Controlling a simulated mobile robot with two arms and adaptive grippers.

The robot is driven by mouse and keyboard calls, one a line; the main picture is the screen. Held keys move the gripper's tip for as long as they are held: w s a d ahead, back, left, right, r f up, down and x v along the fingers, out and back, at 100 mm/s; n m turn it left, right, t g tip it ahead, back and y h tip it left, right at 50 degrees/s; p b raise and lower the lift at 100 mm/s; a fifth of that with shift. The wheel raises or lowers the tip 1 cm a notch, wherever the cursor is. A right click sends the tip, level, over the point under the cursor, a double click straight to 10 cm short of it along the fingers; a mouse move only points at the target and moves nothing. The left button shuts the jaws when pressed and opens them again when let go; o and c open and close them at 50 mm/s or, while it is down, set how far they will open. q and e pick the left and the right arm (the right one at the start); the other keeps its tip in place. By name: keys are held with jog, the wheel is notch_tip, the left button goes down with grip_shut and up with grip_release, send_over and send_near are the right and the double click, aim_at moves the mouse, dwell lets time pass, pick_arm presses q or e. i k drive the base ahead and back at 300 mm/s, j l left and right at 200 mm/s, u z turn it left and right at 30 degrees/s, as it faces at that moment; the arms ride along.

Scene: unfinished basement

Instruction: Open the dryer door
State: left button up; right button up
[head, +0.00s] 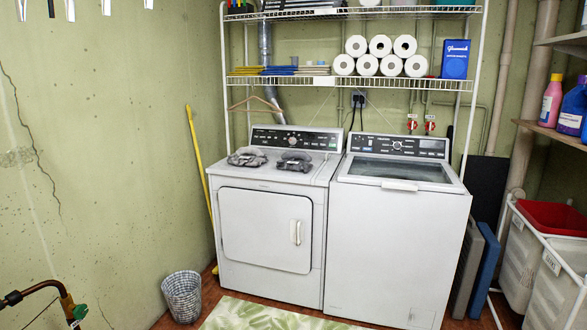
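The dryer (240,272) is the white machine on the left in the head view, standing against the back wall. Its square front door (255,230) looks shut, flush with the front panel. A white upright handle (296,232) sits near the door's right edge. Neither of my grippers shows in this view, and nothing touches the door or its handle.
A top-loading washer (395,250) stands right of the dryer. Two dark grey items (247,158) rest on the dryer. A laundry cart (545,285) stands at the right.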

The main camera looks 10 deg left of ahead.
aim_at(269, 230)
jog(key=i+j+z, duration=0.1)
jog(key=i, duration=0.8)
